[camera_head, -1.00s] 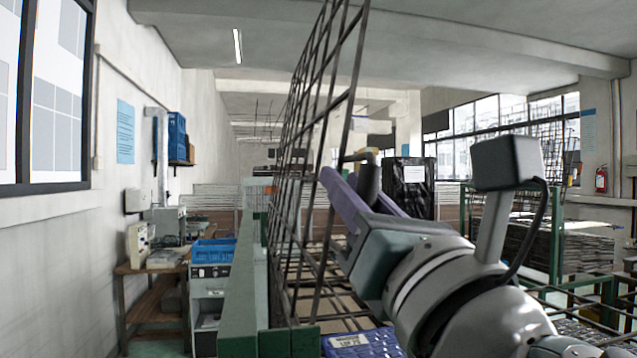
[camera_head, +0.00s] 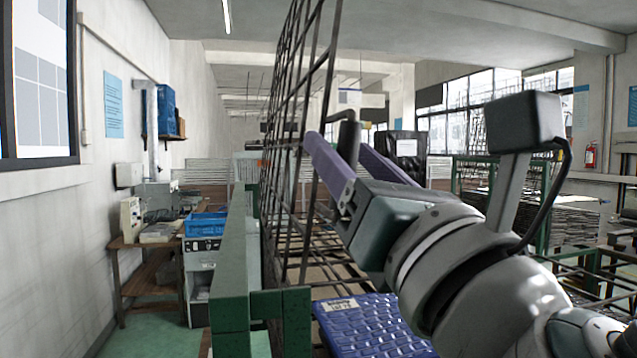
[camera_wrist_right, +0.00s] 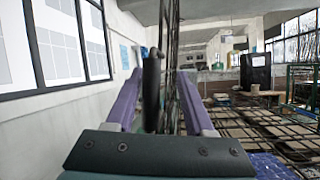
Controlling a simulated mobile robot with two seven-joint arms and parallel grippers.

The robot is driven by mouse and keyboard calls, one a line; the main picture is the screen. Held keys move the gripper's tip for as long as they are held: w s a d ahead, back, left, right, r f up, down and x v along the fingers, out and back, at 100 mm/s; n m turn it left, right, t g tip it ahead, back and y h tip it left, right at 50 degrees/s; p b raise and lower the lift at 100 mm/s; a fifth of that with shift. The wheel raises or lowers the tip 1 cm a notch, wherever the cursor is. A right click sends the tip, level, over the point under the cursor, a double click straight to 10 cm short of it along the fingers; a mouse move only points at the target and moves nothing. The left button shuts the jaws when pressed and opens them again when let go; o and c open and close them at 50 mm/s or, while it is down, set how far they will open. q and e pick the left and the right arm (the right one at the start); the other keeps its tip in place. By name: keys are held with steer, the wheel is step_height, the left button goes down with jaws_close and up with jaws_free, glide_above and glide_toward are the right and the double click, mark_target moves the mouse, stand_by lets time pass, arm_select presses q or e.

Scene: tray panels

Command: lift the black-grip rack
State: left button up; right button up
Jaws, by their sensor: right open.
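The rack (camera_head: 300,130) is a tall dark wire grid panel, upright and seen nearly edge-on left of centre in the head view. Its black grip (camera_head: 349,140) sticks out on the side facing me. In the right wrist view the black grip (camera_wrist_right: 152,90) stands upright between the fingers, with the wire rack (camera_wrist_right: 180,75) just behind and to its right. My right gripper (camera_head: 338,145) is open, its two purple fingers on either side of the grip. I see a gap to the right finger; contact on the left is unclear. My left gripper is not in view.
A green frame (camera_head: 233,270) stands along the rack's left foot. A blue tray (camera_head: 370,325) lies below my right arm. A bench (camera_head: 150,240) with instruments and a blue crate (camera_head: 206,224) stand by the left wall. Green-framed stacks (camera_head: 505,190) fill the right.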

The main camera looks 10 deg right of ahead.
steer(key=b+v, duration=0.3)
steer(key=v, duration=0.5)
steer(key=shift+s, duration=0.2)
steer(key=shift+f, duration=0.1)
